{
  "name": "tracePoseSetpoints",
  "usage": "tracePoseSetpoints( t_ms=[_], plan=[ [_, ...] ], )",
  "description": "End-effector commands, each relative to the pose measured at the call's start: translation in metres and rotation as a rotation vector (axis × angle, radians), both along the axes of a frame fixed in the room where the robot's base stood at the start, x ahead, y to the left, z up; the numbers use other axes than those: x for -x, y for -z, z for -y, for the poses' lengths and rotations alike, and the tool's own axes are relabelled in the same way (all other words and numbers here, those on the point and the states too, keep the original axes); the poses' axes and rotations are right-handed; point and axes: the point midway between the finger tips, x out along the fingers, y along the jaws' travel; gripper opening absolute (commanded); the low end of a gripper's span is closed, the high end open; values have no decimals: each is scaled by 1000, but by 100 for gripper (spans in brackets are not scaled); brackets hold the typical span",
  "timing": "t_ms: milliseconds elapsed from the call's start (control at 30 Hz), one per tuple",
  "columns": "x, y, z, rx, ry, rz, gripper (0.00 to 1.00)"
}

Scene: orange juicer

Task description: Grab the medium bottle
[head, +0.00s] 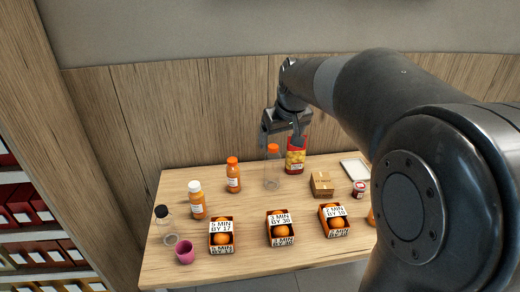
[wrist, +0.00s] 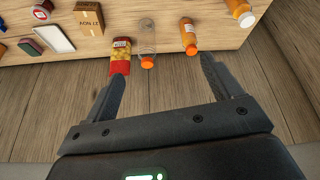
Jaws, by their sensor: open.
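Several bottles stand on the wooden table; I cannot tell for certain which is the medium one. A clear bottle with an orange cap (head: 272,172) stands at the back middle; it also shows in the wrist view (wrist: 147,38). To its left are an orange juice bottle with an orange cap (head: 233,178) and a white-capped orange bottle (head: 197,203). A small clear bottle with a black cap (head: 163,219) is at the far left. My gripper (head: 282,141) is open and empty, above the clear orange-capped bottle; its fingers also show in the wrist view (wrist: 163,70).
A red and yellow package (head: 295,160) stands close right of the clear bottle. A cardboard box (head: 321,185), a small jar (head: 359,189) and a white tray (head: 354,169) are further right. Labelled orange boxes (head: 281,230) and a pink cup (head: 185,252) are in front. A wooden wall is behind.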

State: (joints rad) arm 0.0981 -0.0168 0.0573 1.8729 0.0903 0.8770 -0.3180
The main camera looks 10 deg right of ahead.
Motion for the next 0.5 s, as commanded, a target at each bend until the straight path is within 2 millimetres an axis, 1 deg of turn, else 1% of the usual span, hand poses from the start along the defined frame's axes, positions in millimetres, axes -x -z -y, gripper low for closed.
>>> tracePoseSetpoints(
  t_ms=[33, 100, 267, 400, 500],
  plan=[
    [-20, 8, 3, -2, -12, -8, 84],
    [-45, 16, 5, -3, -31, -13, 84],
    [-99, 41, 13, -8, -74, -24, 84],
    [-144, 70, 20, -17, -110, -30, 84],
    [-171, 91, 26, -23, -131, -34, 84]
  ],
)
